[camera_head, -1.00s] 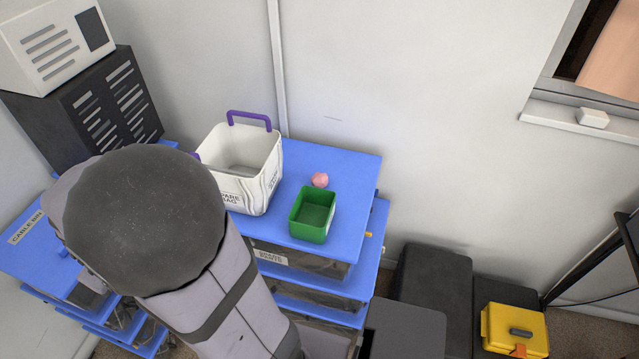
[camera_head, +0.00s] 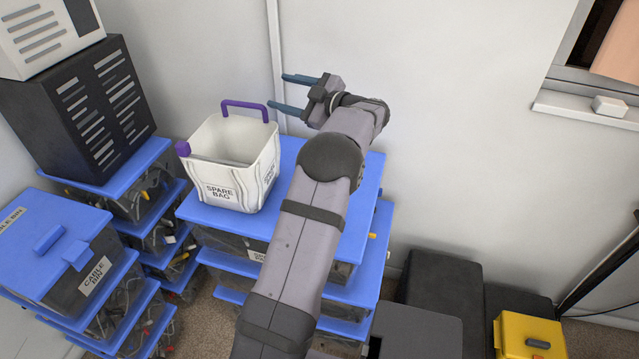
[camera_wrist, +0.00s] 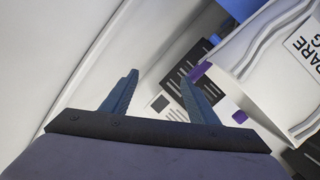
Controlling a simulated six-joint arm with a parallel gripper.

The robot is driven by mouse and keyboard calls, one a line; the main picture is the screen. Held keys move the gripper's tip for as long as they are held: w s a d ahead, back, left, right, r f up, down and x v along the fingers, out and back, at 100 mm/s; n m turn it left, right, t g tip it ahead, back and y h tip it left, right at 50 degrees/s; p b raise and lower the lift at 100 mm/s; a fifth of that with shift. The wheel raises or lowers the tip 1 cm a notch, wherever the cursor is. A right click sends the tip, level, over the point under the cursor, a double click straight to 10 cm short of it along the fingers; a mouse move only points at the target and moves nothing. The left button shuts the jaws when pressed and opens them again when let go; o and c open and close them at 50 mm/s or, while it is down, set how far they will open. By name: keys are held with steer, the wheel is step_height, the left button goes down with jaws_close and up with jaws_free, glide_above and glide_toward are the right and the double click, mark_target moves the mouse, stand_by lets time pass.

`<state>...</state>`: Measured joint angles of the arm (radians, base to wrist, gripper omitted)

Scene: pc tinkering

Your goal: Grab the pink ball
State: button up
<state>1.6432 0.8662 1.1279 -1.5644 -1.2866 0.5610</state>
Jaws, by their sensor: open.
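The pink ball is not visible now; my arm covers the part of the blue tabletop where it sat behind the green box, which is hidden too. My gripper (camera_head: 292,93) is raised above the blue tabletop, in front of the wall, pointing left. Its two fingers are apart with nothing between them. In the wrist view my gripper (camera_wrist: 160,92) also shows open and empty, with no ball in sight.
A white spare bag (camera_head: 222,190) with purple handles stands on the blue-topped drawers (camera_head: 262,222), left of my arm. Blue-lidded cable bins (camera_head: 62,250) and a black slotted box (camera_head: 80,115) are farther left. A yellow case (camera_head: 528,336) is at lower right.

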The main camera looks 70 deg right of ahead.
steer(key=shift+g+y, duration=0.6)
steer(key=s+f+b, duration=0.1)
steer(key=s+f, duration=0.2)
steer(key=s+a+f+b, duration=0.1)
steer(key=s+f, duration=0.2)
steer(key=f, duration=0.1)
steer(key=s+a+f+b, duration=0.1)
steer(key=s+f, duration=0.3)
steer(key=shift+f, duration=0.15)
steer(key=shift+m+g+y, duration=0.4)
steer(key=shift+m+y, duration=0.2)
steer(key=shift+y, duration=0.2)
steer(key=s+a+f, duration=0.1)
steer(key=s+f, duration=0.1)
steer(key=f, duration=0.1)
steer(key=s+a+f+b, duration=0.1)
steer(key=s+f, duration=0.1)
steer(key=f, duration=0.1)
steer(key=s+a+f, duration=0.1)
steer(key=s+f, duration=0.1)
steer(key=shift+s+a+f+b, duration=0.35)
steer(key=shift+s+f+b, duration=0.05)
steer(key=shift+p+x, duration=0.3)
steer(key=shift+x, duration=2.3)
steer(key=c, duration=0.8)
